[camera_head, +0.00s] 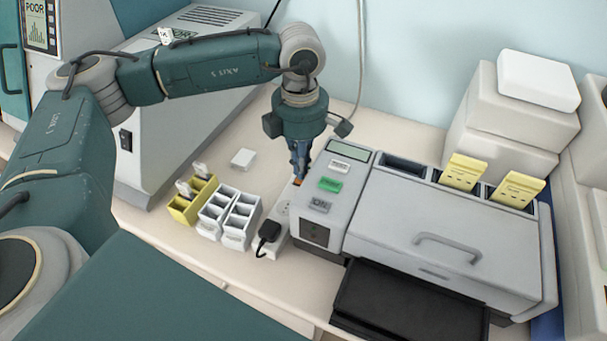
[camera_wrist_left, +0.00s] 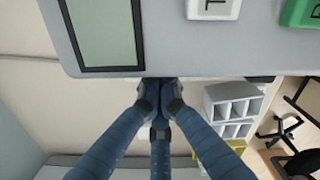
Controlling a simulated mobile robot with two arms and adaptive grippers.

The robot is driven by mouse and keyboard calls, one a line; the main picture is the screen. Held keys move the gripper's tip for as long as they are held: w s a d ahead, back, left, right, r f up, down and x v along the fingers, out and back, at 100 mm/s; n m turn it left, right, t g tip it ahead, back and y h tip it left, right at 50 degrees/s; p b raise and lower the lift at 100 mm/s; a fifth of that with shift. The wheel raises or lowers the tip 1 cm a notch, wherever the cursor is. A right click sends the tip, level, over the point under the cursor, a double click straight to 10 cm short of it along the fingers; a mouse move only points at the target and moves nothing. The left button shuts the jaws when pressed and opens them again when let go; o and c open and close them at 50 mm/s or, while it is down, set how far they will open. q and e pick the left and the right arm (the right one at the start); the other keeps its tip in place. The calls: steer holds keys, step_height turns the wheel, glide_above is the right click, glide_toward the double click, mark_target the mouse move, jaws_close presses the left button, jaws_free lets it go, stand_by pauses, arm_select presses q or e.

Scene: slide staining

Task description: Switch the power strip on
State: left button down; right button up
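The white power strip (camera_head: 283,212) lies on the bench along the left side of the grey staining machine (camera_head: 345,190). A black plug (camera_head: 267,234) sits in its near end. A small orange patch, which looks like its switch, shows at the far end beside my fingertips. My left gripper (camera_head: 298,176) points down over that far end, its fingers together and holding nothing visible. In the left wrist view the fingertips (camera_wrist_left: 160,92) meet at the machine's edge; the switch is hidden there. I cannot tell whether the tips touch it. My right gripper is not in view.
The machine stands close to the right of my left gripper. Several white and yellow slide racks (camera_head: 213,210) stand left of the strip. A black tray (camera_head: 408,304) juts out in front. A small white block (camera_head: 243,158) lies on clear bench behind the racks.

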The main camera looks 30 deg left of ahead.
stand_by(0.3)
arm_select(q)
steer(key=shift+f+b, duration=1.05)
steer(key=shift+f, duration=0.15)
stand_by(0.7)
steer(key=shift+s+r, duration=0.1)
steer(key=shift+r+p, duration=0.55)
steer(key=shift+r, duration=0.3)
steer(key=shift+r+p, duration=1.25)
steer(key=shift+r, duration=1.35)
